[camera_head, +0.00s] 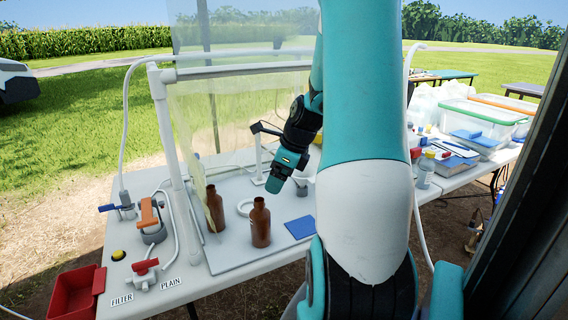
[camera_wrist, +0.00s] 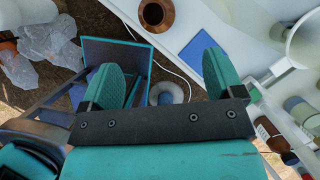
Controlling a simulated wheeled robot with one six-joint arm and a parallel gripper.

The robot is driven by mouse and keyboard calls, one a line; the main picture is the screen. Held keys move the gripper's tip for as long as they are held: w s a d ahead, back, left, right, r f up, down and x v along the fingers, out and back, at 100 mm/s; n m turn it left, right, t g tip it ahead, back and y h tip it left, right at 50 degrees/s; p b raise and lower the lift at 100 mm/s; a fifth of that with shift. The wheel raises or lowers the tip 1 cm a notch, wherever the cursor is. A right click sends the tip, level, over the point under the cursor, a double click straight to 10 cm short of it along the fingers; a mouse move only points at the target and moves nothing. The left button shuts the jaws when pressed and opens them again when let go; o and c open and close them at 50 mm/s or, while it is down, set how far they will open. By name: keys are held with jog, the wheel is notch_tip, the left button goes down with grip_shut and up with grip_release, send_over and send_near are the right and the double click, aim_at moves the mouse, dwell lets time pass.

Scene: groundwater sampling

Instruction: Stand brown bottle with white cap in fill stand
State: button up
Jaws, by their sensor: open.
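Two brown bottles stand on the white table behind the clear curtain in the head view. The front one (camera_head: 260,224) has an open mouth and no cap on it; the left one (camera_head: 215,211) is partly behind the curtain edge. A white ring (camera_head: 240,207) that may be part of the fill stand lies beside them. My gripper (camera_head: 274,186) is above and right of the front bottle, apart from it. In the wrist view my gripper (camera_wrist: 161,63) is open and empty, with a brown bottle (camera_wrist: 156,14) beyond the fingers. No white-capped bottle is clear; a brown one (camera_wrist: 268,132) shows at lower right.
A blue pad (camera_head: 300,227) lies right of the bottles. The white frame (camera_head: 166,130) and clear curtain (camera_head: 235,120) border the work area. A red bin (camera_head: 75,292) and valves (camera_head: 145,272) are at left. Tubs (camera_head: 480,122) crowd the table at right.

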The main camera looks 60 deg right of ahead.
jog(key=shift+v, duration=1.85)
